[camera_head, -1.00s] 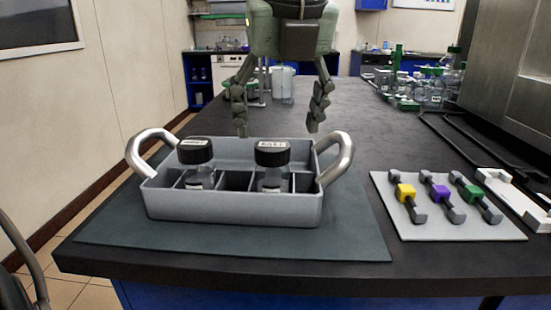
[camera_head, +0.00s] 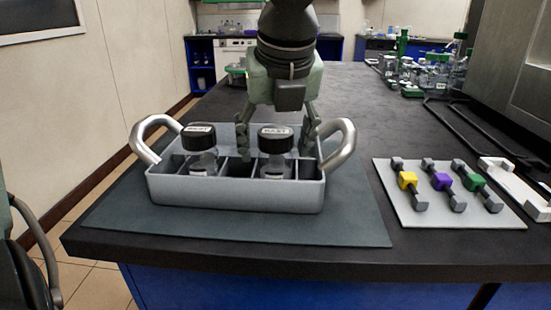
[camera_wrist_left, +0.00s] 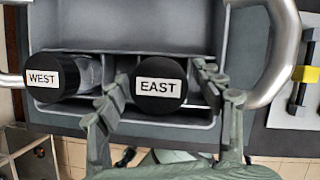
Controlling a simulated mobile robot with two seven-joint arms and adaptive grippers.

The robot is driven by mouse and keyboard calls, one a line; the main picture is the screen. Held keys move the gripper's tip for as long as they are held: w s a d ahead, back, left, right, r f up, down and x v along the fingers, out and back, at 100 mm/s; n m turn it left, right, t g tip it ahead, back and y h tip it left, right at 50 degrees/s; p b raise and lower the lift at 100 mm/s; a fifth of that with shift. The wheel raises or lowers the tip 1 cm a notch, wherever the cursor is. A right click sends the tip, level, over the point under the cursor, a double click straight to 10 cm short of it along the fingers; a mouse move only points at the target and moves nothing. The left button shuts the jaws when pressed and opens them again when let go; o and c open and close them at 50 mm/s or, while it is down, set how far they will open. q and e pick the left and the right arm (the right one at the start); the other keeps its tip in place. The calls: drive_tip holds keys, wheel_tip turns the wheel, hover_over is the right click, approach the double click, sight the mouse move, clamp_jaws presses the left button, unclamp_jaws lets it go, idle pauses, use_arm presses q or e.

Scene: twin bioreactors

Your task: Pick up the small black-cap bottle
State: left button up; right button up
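Two clear bottles with black caps stand upright in a grey caddy (camera_head: 235,196) with two loop handles. The right bottle (camera_head: 276,164) has a cap labelled EAST (camera_wrist_left: 160,86) in the left wrist view. The left bottle (camera_head: 202,160) has a cap labelled WEST (camera_wrist_left: 48,79). My left gripper (camera_head: 276,152) points down over the caddy, its fingers open on either side of the EAST bottle. In the left wrist view the fingers (camera_wrist_left: 163,80) flank that cap with small gaps. Whether they touch the bottle below the cap is hidden. My right gripper is out of view.
The caddy rests on a dark mat (camera_head: 350,228) near the bench's front edge. To the right, a pale board (camera_head: 408,218) carries yellow, purple and green valve pieces. A white handle-shaped part (camera_head: 515,188) lies beyond it. Glassware (camera_head: 425,78) stands at the back right.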

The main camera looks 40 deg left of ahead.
use_arm(q)
drive_tip(key=c, duration=1.1)
drive_tip(key=shift+r, duration=0.1)
